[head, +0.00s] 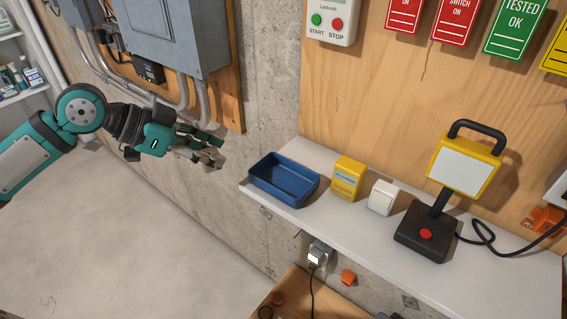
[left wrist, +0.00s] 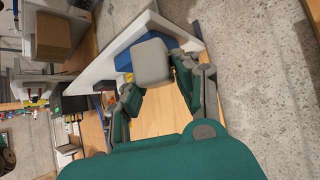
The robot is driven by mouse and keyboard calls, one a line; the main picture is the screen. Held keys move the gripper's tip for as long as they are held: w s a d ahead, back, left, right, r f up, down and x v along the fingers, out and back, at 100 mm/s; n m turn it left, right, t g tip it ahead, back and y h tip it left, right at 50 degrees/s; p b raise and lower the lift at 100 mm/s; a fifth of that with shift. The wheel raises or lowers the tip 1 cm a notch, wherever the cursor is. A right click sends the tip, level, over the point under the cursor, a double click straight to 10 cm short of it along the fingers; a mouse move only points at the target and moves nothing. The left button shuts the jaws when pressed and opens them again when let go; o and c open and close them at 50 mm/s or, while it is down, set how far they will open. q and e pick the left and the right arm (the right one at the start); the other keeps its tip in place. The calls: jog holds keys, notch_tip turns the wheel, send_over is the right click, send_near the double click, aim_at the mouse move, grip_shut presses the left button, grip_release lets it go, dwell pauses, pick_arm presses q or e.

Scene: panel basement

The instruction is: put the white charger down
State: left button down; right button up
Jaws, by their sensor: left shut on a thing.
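My left gripper (head: 208,148) is in the air to the left of the shelf, in front of the concrete wall. In the left wrist view my left gripper (left wrist: 158,82) is shut on a pale block, the white charger (left wrist: 153,62), held at its fingertips. In the head view the fingers mostly hide the charger. The white shelf (head: 465,270) lies to the right of the gripper, with a blue tray (head: 283,183) at its left end. My right gripper is not in view.
On the shelf stand a yellow box (head: 347,177), a white switch-like block (head: 383,197) and a yellow work lamp (head: 464,167) on a black base. A plug with a cable sits in a wall socket (head: 320,257) below. The shelf's front strip is clear. A grey electrical cabinet (head: 178,35) hangs above the gripper.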

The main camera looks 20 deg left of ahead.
pick_arm(q)
jog(key=w+d+p, duration=0.2)
jog(key=d, duration=0.2)
jog(key=w+d+p, duration=0.1)
jog(key=d, duration=0.3)
jog(key=w+d+f+p, duration=0.1)
jog(key=w+d+p, duration=0.1)
jog(key=d, duration=0.2)
jog(key=shift+w+d+p, duration=0.25)
jog(key=shift+w+p, duration=0.05)
jog(key=shift+w, duration=0.05)
jog(key=shift+d+f, duration=0.15)
jog(key=shift+f, duration=0.05)
notch_tip(320, 180, down, 3)
jog(key=shift+p, duration=0.6)
jog(key=shift+f, duration=0.2)
jog(key=shift+f, duration=0.55)
jog(key=c, duration=1)
grip_release()
jog(key=shift+o, duration=0.2)
